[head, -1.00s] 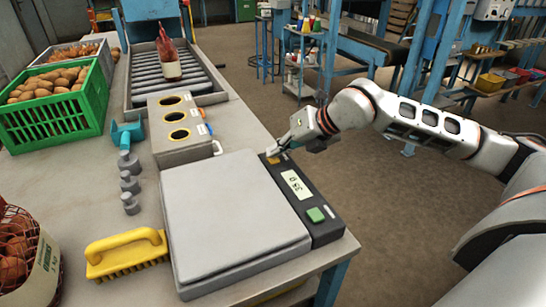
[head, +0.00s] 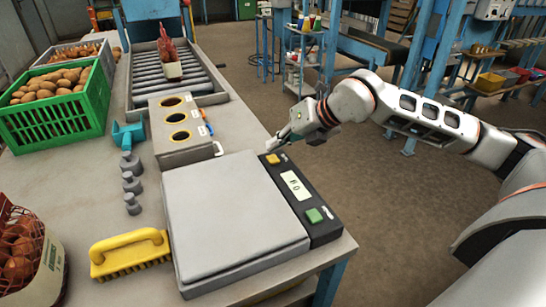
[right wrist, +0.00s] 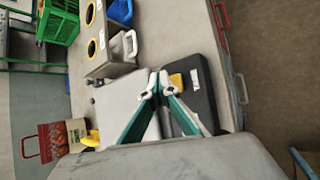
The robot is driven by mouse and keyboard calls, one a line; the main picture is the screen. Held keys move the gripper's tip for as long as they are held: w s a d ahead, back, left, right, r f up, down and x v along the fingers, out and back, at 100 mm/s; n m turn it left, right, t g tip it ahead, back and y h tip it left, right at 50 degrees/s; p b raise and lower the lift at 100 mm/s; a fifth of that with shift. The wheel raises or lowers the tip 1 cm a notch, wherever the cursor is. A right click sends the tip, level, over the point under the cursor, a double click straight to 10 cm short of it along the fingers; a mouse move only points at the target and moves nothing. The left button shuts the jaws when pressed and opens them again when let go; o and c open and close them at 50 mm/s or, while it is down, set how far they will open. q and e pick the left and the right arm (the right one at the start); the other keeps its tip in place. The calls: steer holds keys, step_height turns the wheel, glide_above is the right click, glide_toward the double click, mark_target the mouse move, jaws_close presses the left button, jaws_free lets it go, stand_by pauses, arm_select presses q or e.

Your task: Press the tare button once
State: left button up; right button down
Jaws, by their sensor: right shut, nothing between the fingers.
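The scale has a grey weighing plate (head: 235,215) and a dark control strip (head: 322,232) along its right side. The strip carries a yellow button (head: 272,159) at its far end, a light display (head: 295,185) in the middle and a green button (head: 314,215) at its near end. I cannot read any button label. My right gripper (head: 273,146) is shut and empty, just above and beyond the yellow button, apart from it. In the right wrist view its fingertips (right wrist: 158,82) meet beside the yellow button (right wrist: 176,80). My left gripper is out of view.
A box with round yellow-rimmed holes (head: 180,135), several grey weights (head: 131,182) and a yellow brush (head: 130,253) stand around the scale. A green crate of potatoes (head: 55,125) is at the left. A red sack (head: 170,60) is on the rollers. The weighing plate is clear.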

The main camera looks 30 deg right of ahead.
mark_target(275, 159)
steer(key=shift+r+p, duration=1.05)
steer(key=shift+r, duration=1.1)
steer(key=shift+f, duration=0.1)
